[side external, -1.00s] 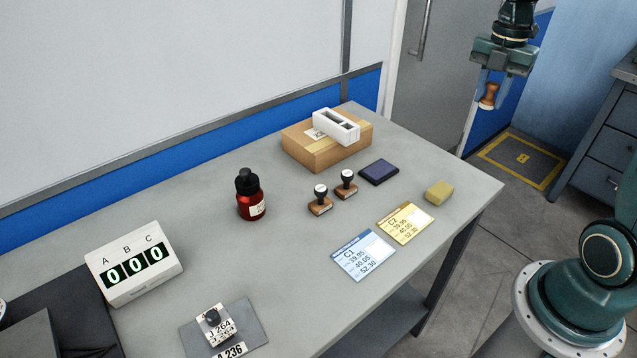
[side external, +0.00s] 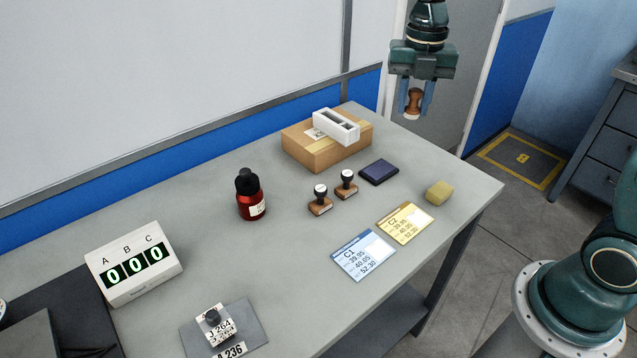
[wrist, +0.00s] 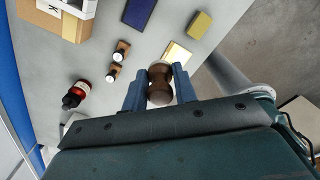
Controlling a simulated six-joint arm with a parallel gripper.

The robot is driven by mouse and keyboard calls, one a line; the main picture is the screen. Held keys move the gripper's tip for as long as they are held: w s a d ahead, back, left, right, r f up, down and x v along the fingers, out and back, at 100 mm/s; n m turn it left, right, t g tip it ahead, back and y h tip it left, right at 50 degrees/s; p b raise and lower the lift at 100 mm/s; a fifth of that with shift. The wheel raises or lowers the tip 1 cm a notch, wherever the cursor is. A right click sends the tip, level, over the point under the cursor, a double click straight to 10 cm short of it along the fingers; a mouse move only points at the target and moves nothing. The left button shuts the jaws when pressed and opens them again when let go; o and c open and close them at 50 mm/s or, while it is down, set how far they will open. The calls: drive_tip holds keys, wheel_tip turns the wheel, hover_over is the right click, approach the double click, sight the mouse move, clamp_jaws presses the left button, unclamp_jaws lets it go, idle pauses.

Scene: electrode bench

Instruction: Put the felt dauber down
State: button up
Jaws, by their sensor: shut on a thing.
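The felt dauber (side external: 412,104) has a brown wooden handle and a pale felt end that points down. My gripper (side external: 413,98) is shut on the dauber's handle and holds it in the air, high above the far right end of the bench in the side view. In the wrist view the dauber (wrist: 160,84) sits between the two blue fingers (wrist: 160,88), and its handle hides the felt end. The grey bench top (side external: 290,245) lies below.
A cardboard box (side external: 305,151) with a white slotted holder (side external: 336,126) stands at the back. A counter (side external: 135,265) stands at left.

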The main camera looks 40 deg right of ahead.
drive_tip(key=a+n, duration=0.6)
drive_tip(key=a, duration=1)
drive_tip(key=n, duration=0.5)
hover_over(309, 288)
drive_tip(key=shift+a, duration=0.1)
drive_tip(key=shift+f, duration=0.1)
wheel_tip(309, 288, down, 20)
drive_tip(key=shift+r, duration=0.15)
drive_tip(key=o, duration=1)
drive_tip(key=shift+c, duration=0.2)
